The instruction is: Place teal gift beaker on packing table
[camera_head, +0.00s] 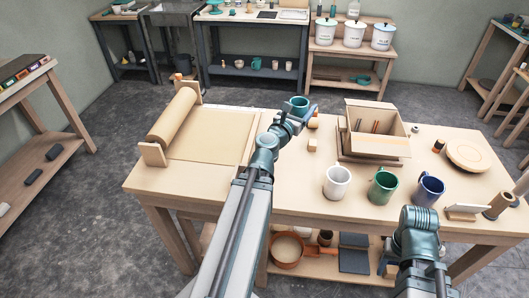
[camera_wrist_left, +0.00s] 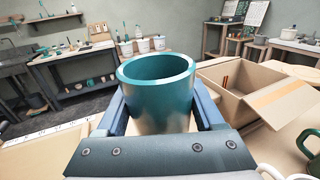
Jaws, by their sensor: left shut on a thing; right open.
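The teal beaker (camera_head: 299,104) is upright at the far side of the packing table (camera_head: 230,198), left of the cardboard box. My left gripper (camera_head: 297,117) is shut on it. In the left wrist view the teal beaker (camera_wrist_left: 156,95) stands between the two fingers, with its open rim up. Its lower part is hidden, so I cannot tell whether its base touches the table. My right arm shows at the lower right of the head view, over the table's front edge; its fingertips are not in view.
An open cardboard box (camera_head: 376,130) stands right of the beaker. A white mug (camera_head: 337,183), a green mug (camera_head: 383,187) and a blue mug (camera_head: 428,189) stand near the front. A paper roll (camera_head: 173,117) is at left. The table between the paper sheet and the white mug is mostly clear.

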